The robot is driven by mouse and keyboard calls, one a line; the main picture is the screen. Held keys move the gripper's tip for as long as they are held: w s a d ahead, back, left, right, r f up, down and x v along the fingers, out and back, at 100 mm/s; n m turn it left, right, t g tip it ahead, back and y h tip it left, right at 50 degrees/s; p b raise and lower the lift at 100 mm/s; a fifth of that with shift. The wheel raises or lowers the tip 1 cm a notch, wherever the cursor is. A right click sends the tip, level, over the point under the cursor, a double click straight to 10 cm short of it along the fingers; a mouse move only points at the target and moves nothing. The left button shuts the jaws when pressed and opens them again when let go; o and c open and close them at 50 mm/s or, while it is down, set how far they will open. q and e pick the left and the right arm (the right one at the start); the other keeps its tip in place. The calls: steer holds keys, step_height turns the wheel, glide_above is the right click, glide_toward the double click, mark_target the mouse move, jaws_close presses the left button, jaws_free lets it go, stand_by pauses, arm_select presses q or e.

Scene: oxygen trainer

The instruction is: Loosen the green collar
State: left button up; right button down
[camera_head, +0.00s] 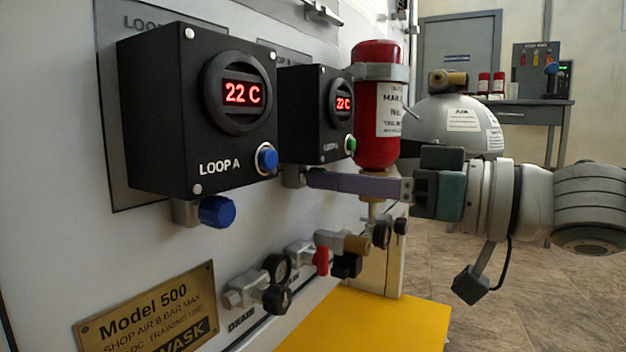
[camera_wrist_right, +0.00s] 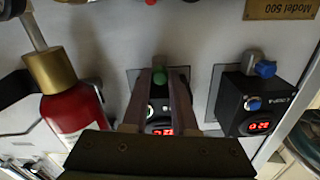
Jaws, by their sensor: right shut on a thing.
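The green collar (camera_wrist_right: 160,76) shows in the right wrist view between the tips of my right gripper (camera_wrist_right: 160,84). It sits under the smaller black box (camera_head: 316,110), whose red display reads 22 C. In the head view my right gripper (camera_head: 314,180) reaches in from the right, its purple-grey fingers just below that box and closed on the collar. The fingers hide the collar there. A green button (camera_head: 350,144) is on the front of the same box. My left gripper is in neither view.
A nearer black box marked LOOP A (camera_head: 200,110) has a blue collar (camera_head: 217,211) below it. A red cylinder (camera_head: 378,150) stands close to my right gripper. Valves with a red handle (camera_head: 321,261) lie below on the panel. Open floor lies at right.

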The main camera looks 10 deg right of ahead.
steer(key=shift+n+p, duration=2.65)
steer(key=shift+n, duration=0.85)
steer(key=c, duration=0.7)
jaws_free()
